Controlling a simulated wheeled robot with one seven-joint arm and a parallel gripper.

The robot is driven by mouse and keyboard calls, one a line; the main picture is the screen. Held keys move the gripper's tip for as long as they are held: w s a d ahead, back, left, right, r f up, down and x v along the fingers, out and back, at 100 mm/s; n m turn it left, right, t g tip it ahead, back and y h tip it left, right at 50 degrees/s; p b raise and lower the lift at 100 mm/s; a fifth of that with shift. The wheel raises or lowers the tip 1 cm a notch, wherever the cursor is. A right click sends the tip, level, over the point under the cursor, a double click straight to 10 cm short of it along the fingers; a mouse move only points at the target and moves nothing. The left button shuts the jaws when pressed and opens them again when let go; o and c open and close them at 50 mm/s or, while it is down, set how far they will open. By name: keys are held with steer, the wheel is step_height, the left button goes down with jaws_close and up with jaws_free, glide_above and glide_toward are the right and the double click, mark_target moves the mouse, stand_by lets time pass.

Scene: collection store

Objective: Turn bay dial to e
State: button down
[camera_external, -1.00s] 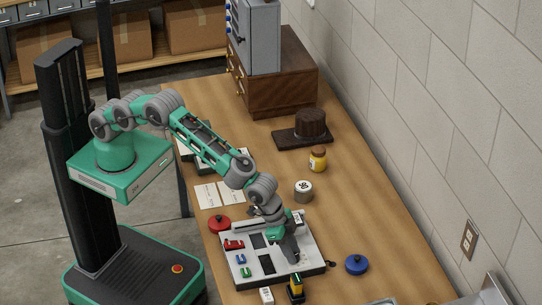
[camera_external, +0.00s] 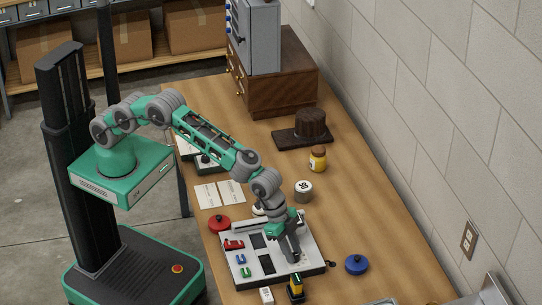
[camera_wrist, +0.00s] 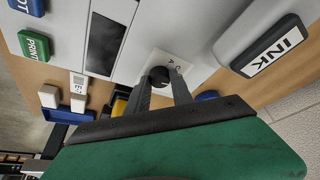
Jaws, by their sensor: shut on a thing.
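The bay dial (camera_wrist: 159,75) is a small dark round knob on a white plate with letters (camera_wrist: 172,64), seen in the wrist view. The plate is on a pale panel (camera_external: 235,270) on the bench. My gripper (camera_wrist: 161,84) is shut on the dial, one finger on each side. Only part of the lettering shows, and I cannot tell which letter the dial points to. In the external view my gripper (camera_external: 293,256) reaches down to the panel's right part and hides the dial.
The panel also has a blue button (camera_wrist: 28,5), a green PRINT button (camera_wrist: 34,45), a dark window (camera_wrist: 104,44) and an INK block (camera_wrist: 268,48). A yellow-and-black object (camera_external: 296,288) and a blue round object (camera_external: 357,264) are close by. Bench to the right is mostly clear.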

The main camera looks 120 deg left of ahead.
steer(key=m, duration=0.1)
steer(key=m+h+b, duration=0.1)
steer(key=m, duration=0.2)
steer(key=shift+w+a+m+g+h, duration=0.1)
steer(key=shift+a+m+g+h, duration=0.2)
steer(key=shift+m+h, duration=0.1)
steer(key=shift+d+r, duration=0.1)
steer(key=c, duration=1.1)
jaws_free()
steer(key=b+v, duration=0.1)
steer(key=v, duration=0.6)
steer(key=shift+r, duration=0.3)
